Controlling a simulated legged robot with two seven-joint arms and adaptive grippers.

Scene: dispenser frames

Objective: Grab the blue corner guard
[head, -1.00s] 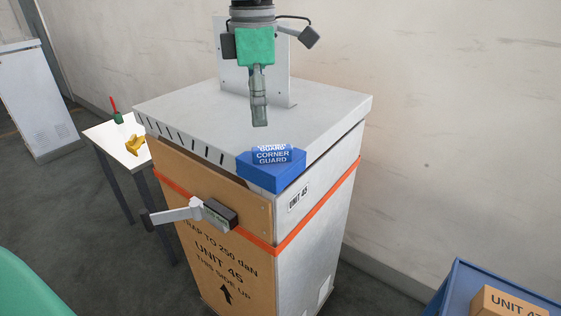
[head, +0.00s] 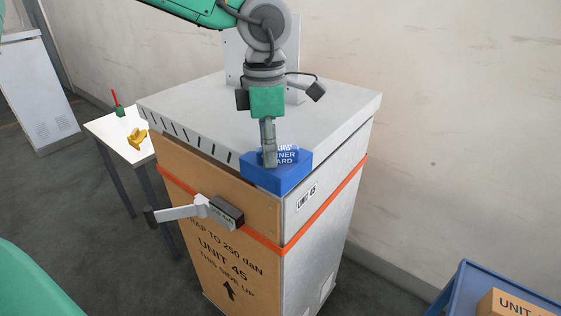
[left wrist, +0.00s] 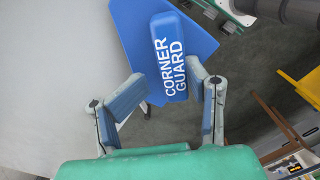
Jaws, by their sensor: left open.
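The blue corner guard (head: 282,178) sits on the near top corner of the grey cabinet (head: 330,105), with white lettering on its raised middle part. My left gripper (head: 269,162) points down at the guard and hides part of the lettering in the head view. In the left wrist view the guard's raised part (left wrist: 171,62) lies ahead of the open left gripper (left wrist: 165,92), and its lower end reaches toward the gap between the two fingers. No grip on the guard shows. My right gripper is in neither view.
A tensioner with a grey handle (head: 180,213) sits on the orange strap (head: 262,240) around the cabinet and its brown board. A white side table (head: 112,131) with a yellow item (head: 138,138) stands left. A blue cart (head: 465,285) with a box (head: 508,303) is at lower right.

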